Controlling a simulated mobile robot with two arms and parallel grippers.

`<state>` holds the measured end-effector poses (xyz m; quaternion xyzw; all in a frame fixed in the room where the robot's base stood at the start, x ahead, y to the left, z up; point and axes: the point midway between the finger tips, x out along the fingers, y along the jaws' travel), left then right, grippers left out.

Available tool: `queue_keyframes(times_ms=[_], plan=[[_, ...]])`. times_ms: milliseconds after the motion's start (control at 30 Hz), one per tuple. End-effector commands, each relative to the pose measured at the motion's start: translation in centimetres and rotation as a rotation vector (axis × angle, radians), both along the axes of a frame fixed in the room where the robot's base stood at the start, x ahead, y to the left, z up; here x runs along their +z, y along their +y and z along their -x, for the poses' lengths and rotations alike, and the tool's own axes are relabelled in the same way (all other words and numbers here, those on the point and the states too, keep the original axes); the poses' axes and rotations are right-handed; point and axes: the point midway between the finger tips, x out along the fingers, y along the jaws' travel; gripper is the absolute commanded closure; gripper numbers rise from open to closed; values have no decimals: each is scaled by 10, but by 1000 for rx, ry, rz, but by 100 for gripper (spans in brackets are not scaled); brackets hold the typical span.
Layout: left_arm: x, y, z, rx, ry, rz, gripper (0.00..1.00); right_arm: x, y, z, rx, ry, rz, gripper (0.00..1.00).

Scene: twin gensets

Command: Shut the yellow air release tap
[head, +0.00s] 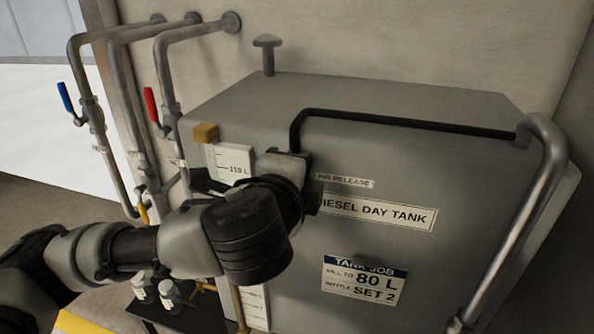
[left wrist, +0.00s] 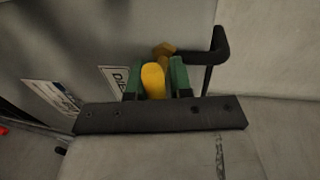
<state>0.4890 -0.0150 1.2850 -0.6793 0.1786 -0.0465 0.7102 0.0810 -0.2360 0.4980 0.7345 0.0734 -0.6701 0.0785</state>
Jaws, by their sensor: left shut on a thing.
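The yellow handle of the air release tap (left wrist: 153,80) shows in the left wrist view, between the green fingers of my left gripper (left wrist: 155,78). The gripper is shut on it. A brass fitting (left wrist: 165,49) shows just beyond the handle. In the head view my left gripper (head: 292,172) is at the front of the grey tank, left of the AIR RELEASE label (head: 345,181). My own wrist hides the tap there, and I cannot tell its angle to the pipe. My right gripper is in neither view.
The grey diesel day tank (head: 400,145) fills the middle. A black pipe (head: 410,123) runs along its front to a thick grey pipe (head: 535,180) at the right. At the left are pipes with a blue lever (head: 65,97), a red lever (head: 151,106) and another yellow lever (head: 143,209).

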Motion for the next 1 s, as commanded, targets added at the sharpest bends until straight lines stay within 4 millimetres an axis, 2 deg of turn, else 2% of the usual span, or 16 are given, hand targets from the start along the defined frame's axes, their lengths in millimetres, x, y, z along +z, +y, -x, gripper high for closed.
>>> queue_keyframes(times_ms=[67, 100, 200, 233, 567, 667, 1000], plan=[[-8, -1, 1, -2, 19, -9, 100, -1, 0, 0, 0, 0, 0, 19], [-8, -1, 1, -2, 19, -9, 75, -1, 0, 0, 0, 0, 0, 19], [-7, -1, 1, -2, 17, -7, 59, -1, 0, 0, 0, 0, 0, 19], [-7, -1, 1, -2, 16, -7, 57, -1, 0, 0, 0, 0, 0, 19], [-3, 1, 5, -2, 8, -2, 57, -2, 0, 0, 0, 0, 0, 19], [-1, 4, 16, -4, 6, -1, 57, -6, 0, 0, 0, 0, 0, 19], [11, 25, 79, -6, 6, -3, 57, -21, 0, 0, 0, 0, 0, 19]])
